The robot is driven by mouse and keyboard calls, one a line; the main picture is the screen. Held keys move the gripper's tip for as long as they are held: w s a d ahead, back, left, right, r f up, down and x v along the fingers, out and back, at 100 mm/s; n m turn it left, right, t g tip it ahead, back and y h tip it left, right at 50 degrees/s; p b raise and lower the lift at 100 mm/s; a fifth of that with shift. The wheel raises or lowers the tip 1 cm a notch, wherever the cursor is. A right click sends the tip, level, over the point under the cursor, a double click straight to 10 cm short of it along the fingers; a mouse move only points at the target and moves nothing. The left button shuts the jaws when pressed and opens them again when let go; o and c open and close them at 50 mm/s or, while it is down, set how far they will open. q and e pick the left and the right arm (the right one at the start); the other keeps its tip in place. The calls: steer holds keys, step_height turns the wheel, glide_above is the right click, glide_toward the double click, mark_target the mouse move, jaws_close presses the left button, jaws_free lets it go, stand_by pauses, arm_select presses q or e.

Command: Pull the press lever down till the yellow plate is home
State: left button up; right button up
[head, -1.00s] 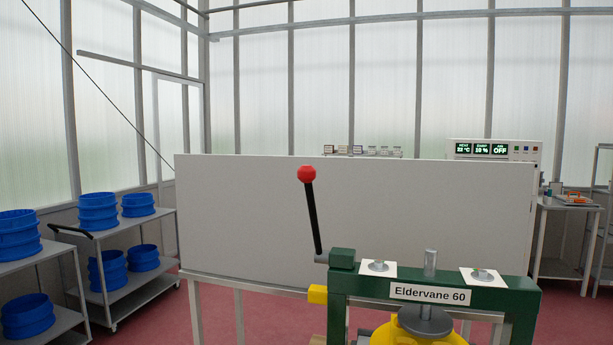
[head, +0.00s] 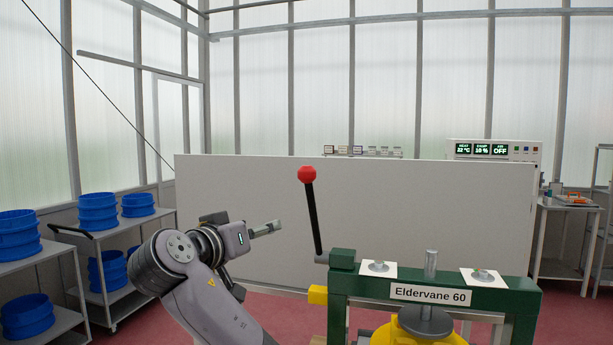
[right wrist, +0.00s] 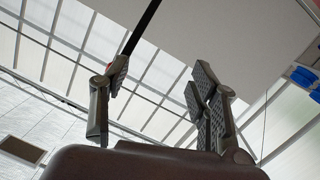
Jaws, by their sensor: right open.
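The press (head: 520,305) is a green frame with an "Eldervane 60" label. Its lever (head: 312,215) is black with a red knob and stands nearly upright, leaning slightly left. A yellow round part (head: 385,336) lies under a grey disc at the bottom edge. It is partly cut off, and I cannot tell if it is the plate. My right gripper (head: 250,245) is open and empty, left of the lever and apart from it. My left gripper is not in view.
A white panel (head: 440,215) stands behind the press. Carts with blue sieves (head: 97,211) are at the left. A small yellow block (head: 318,294) juts from the press's left side. A bench (head: 565,207) stands at the far right.

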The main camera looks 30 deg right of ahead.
mark_target(303, 176)
step_height(303, 176, up, 9)
steer(key=s+d+m+g+h, duration=0.1)
steer(key=s+m+h, duration=0.1)
steer(key=m, duration=0.1)
steer(key=p+x, duration=0.7)
steer(key=x, duration=1)
steer(key=shift+s+d, duration=0.1)
steer(key=shift+s, duration=0.05)
steer(key=shift+c, duration=0.2)
jaws_close()
